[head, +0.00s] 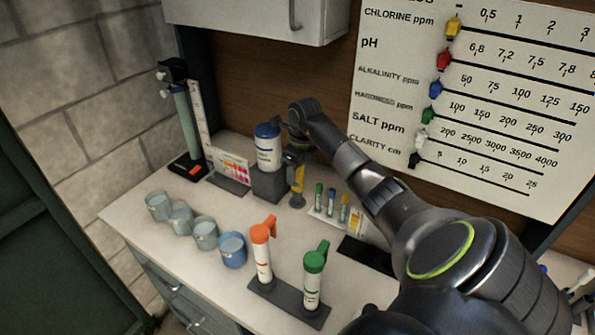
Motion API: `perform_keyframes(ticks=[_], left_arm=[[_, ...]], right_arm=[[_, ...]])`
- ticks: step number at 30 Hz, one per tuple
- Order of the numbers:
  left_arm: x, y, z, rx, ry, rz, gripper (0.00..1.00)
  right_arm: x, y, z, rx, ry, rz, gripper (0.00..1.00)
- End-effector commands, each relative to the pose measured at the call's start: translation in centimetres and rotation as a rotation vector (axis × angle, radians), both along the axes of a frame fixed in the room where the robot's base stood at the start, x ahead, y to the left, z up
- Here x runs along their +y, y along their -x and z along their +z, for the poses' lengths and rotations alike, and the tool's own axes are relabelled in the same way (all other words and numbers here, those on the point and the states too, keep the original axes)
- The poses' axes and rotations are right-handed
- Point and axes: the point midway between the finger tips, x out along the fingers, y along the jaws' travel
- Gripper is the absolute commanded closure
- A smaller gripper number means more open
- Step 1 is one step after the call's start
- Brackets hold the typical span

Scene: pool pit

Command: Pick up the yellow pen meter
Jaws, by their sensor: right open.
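The yellow pen meter (298,182) stands upright on the counter (190,258), in a small round grey foot, right of the grey block. My right gripper (297,158) reaches in from the right and is at the meter's upper part. Its jaws are open. The dark jaws partly hide the meter's top, and I cannot tell whether they touch it. My left gripper is not in view.
A white tub with a blue lid (267,147) stands on a grey block (268,183) close left of the gripper. Small coloured vials (331,203) stand right of the meter. Orange-capped (262,250) and green-capped (313,280) bottles and several cups (205,233) stand in front.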

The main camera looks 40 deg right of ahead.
Motion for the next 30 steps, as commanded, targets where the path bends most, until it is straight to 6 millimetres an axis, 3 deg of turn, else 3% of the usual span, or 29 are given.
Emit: perform_keyframes(ticks=[6,16,25,30], left_arm=[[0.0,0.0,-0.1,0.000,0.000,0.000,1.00],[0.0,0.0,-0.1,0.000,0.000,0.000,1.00],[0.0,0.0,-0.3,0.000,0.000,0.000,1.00],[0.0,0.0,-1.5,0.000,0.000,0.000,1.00]], right_arm=[[0.0,0.0,-0.1,0.000,0.000,0.000,0.57],[0.0,0.0,-0.1,0.000,0.000,0.000,1.00],[-0.1,-0.1,0.3,-0.002,0.001,0.000,1.00],[-0.1,-0.1,2.6,-0.006,0.004,0.001,1.00]])
